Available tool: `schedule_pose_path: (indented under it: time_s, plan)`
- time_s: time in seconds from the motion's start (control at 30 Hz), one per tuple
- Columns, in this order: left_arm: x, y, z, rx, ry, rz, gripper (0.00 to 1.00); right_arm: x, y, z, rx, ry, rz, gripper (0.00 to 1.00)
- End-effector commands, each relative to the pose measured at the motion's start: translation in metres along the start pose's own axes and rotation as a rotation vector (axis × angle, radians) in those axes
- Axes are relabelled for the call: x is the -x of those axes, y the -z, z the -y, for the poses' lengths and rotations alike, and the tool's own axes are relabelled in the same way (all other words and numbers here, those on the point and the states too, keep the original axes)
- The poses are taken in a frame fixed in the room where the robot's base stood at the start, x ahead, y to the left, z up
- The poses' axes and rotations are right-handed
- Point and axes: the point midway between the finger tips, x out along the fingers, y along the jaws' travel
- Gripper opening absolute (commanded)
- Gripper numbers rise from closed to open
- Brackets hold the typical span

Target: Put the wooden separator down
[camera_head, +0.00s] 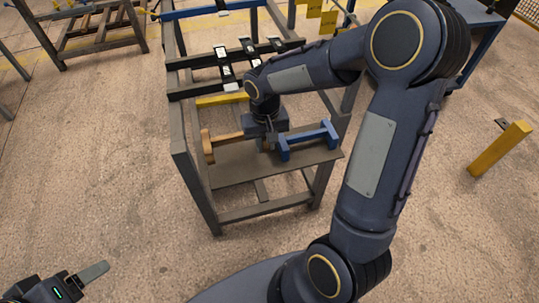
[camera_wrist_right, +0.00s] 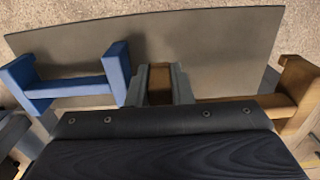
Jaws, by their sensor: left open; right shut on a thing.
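The wooden separator (camera_head: 209,147) is low over the lower shelf (camera_head: 240,170) of the rack, at its left part. Its near end and part of its bar show; the rest is hidden behind my right gripper (camera_head: 268,143). In the right wrist view, the gripper (camera_wrist_right: 160,88) is shut on the wooden separator (camera_wrist_right: 297,82), with brown wood between its fingers. I cannot tell whether the separator touches the shelf (camera_wrist_right: 205,45). My left gripper (camera_head: 92,274) is open and empty at the lower left, away from the rack, partly cut off by the frame.
A blue separator (camera_head: 308,141) stands on the shelf, just right of my right gripper; it also shows in the wrist view (camera_wrist_right: 70,88). The rack's dark post (camera_head: 192,175) stands left of the wooden separator. Dark rails with white labels cross above. The shelf's front is bare.

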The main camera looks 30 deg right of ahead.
Motion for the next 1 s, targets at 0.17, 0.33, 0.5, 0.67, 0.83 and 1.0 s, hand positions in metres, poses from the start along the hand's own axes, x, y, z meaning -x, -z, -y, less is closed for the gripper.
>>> schedule_pose_path:
  time_s: [0.17,0.33,0.5,0.67,0.83,1.0]
  plan:
    - [-0.001,-0.001,0.0,0.0,0.0,0.0,0.69,-0.011,-0.007,-0.006,-0.001,-0.001,-0.001,0.0]
    - [-0.003,-0.002,0.002,0.0,0.0,0.0,0.69,-0.036,-0.012,-0.008,0.0,-0.001,0.002,0.0]
    - [-0.004,-0.002,0.002,0.0,0.0,0.0,0.69,-0.047,-0.011,-0.008,0.0,0.0,-0.001,0.0]
    - [-0.004,-0.002,0.002,0.0,0.0,0.0,0.69,-0.047,-0.011,-0.008,0.0,0.0,-0.002,0.0]
    - [-0.007,-0.004,0.003,0.0,0.0,0.0,0.69,-0.051,-0.011,-0.008,0.0,0.0,-0.002,0.0]
    - [-0.006,-0.003,0.003,0.0,0.0,0.0,0.69,-0.05,-0.011,-0.008,0.0,0.0,-0.001,0.29]
